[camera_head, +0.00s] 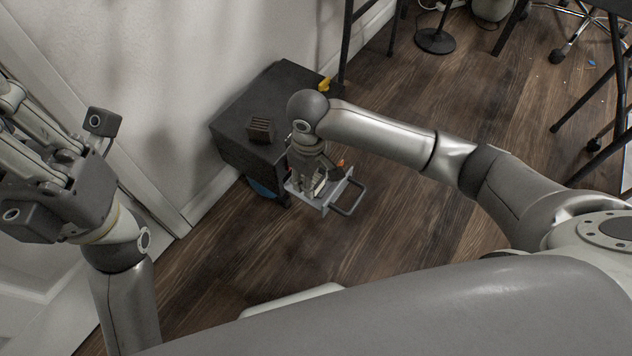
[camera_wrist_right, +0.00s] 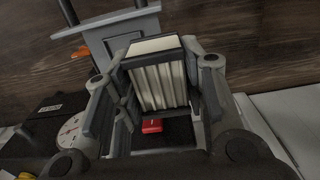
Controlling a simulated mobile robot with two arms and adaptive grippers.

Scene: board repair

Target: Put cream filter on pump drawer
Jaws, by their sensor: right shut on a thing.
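The cream filter (camera_wrist_right: 158,75), a pleated block with a dark frame edge, is between the fingers of my right gripper (camera_wrist_right: 155,88) in the right wrist view. The gripper is shut on it. In the head view my right gripper (camera_head: 312,186) points down over the pulled-out grey pump drawer (camera_head: 325,206), and only a small part of the filter shows. The drawer's grey front (camera_wrist_right: 122,33) lies just beyond the filter in the wrist view. I cannot tell whether the filter touches the drawer. My left gripper (camera_head: 40,165) is raised at the left, away from the pump; its fingertips are unclear.
The drawer's handle (camera_head: 350,198) sticks out over the wooden floor. A round gauge (camera_wrist_right: 70,132) and a red part (camera_wrist_right: 151,126) show in the wrist view.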

